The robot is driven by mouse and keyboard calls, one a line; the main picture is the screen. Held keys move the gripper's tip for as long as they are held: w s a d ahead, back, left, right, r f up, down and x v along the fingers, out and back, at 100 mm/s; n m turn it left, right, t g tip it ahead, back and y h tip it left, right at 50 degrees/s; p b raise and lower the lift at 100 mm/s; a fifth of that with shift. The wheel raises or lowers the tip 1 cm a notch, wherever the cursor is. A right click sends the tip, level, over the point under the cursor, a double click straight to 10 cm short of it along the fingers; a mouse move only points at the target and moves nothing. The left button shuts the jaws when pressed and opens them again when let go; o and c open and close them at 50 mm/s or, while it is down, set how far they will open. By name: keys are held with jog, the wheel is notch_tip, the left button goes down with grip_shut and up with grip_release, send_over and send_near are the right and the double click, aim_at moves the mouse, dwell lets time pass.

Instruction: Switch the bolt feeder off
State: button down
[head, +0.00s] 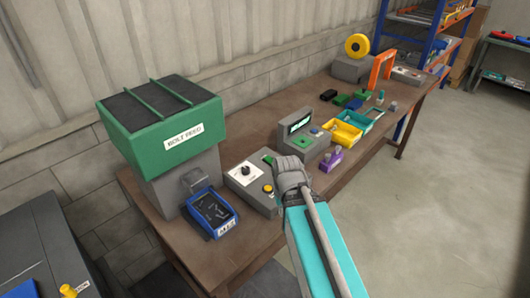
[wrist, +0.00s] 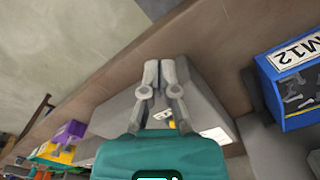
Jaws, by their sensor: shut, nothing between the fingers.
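The bolt feeder (head: 185,138) is a green-topped grey machine labelled BOLT FEED at the left of the bench. Beside it sits a grey control box (head: 237,183) with a black knob (head: 245,170) on a white plate and a yellow button (head: 268,189). My gripper (head: 284,164) is at the box's right side, shut and empty; its fingers are hard to make out there. In the wrist view the closed fingertips (wrist: 166,66) show over the grey box (wrist: 205,100), whose white plate (wrist: 217,134) is partly hidden by my gripper. The knob is not visible there.
A blue bin of bolts (head: 211,213) stands in front of the feeder; its M12 label (wrist: 293,52) shows in the wrist view.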

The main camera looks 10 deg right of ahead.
jog(key=shift+d, duration=0.35)
jog(key=shift+w+r, duration=0.1)
jog(key=shift+w, duration=0.1)
jog(key=w+r+n+p, duration=0.3)
jog(key=w+n, duration=0.3)
jog(key=w, duration=0.1)
jog(key=w+r+n+p, duration=0.4)
jog(key=w+n, duration=0.1)
jog(key=w, duration=0.1)
notch_tip(320, 180, up, 6)
jog(key=r+n+t+p, duration=0.1)
jog(key=n+p, duration=0.6)
jog(key=n, duration=0.7)
send_over(268, 158)
jog(key=s+d, duration=0.1)
jog(key=shift+s+d+f+y, duration=0.1)
jog(key=shift+f+y, duration=0.2)
jog(key=shift+y, duration=0.1)
jog(key=shift+f+b, duration=0.2)
jog(key=shift+b, duration=0.25)
jog(key=f+b, duration=0.4)
jog(key=w+f+b, duration=0.1)
jog(key=f+b, duration=0.4)
jog(key=a+f+b, duration=0.1)
jog(key=f+b, duration=0.3)
jog(key=shift+w+f, duration=0.15)
jog(key=shift+f, duration=0.1)
